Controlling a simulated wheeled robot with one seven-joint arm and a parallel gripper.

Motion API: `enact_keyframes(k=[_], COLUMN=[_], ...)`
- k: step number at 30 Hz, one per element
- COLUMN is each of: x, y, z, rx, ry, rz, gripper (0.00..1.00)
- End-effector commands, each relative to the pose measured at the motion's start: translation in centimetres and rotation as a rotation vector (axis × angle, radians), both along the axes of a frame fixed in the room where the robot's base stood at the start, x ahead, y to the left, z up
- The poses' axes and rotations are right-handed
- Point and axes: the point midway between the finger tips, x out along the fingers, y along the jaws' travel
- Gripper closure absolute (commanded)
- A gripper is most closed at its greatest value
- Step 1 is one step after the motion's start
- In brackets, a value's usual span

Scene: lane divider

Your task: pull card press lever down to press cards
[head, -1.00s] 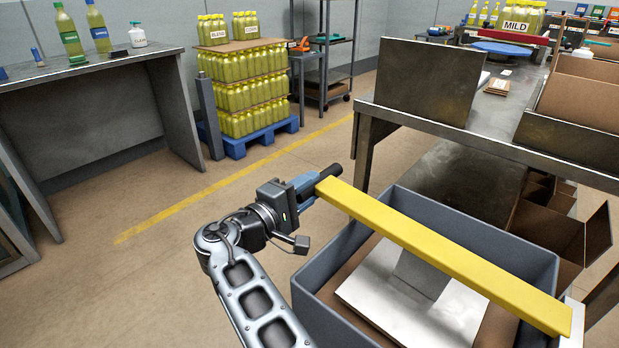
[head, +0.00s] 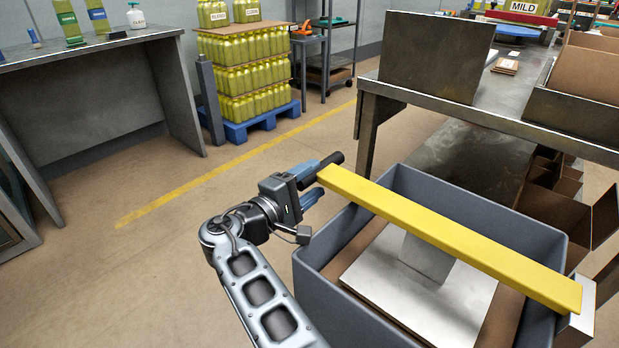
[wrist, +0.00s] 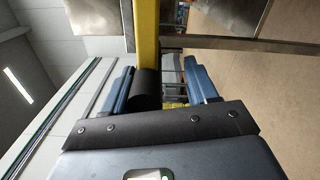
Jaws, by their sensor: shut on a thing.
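The card press lever (head: 450,238) is a long yellow bar running diagonally over a grey box, with a black handle (head: 332,160) at its upper left end. Its lower right end meets a pale bracket (head: 582,325). My gripper (head: 316,180) is at the handle end, its blue fingers on either side of the black handle and shut on it. In the wrist view the black handle (wrist: 147,88) lies between the fingers, nearer the left one, with the yellow bar (wrist: 147,30) beyond. A white plate (head: 385,285) lies inside the box below the lever. No cards are clearly recognisable.
The grey box (head: 480,210) has raised walls around the plate. A metal table (head: 510,115) with upright panels stands behind it. A bottle pallet (head: 262,120) and another table (head: 90,45) stand further back. The floor at left is clear.

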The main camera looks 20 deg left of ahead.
Motion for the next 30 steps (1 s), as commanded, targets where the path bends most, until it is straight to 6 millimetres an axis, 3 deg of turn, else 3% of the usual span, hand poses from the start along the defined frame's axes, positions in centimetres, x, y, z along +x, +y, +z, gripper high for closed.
enact_keyframes(k=[1,3,14,30], x=[-0.2,-0.2,-0.3,-7.0], y=[0.0,0.0,0.2,2.6], z=[-0.6,-0.5,-0.1,-0.2], rx=[-0.003,-0.002,-0.001,-0.002], ry=[0.009,0.008,0.003,0.004], rz=[0.002,0.003,0.003,0.002], gripper=[0.47,0.43,0.43,0.43])
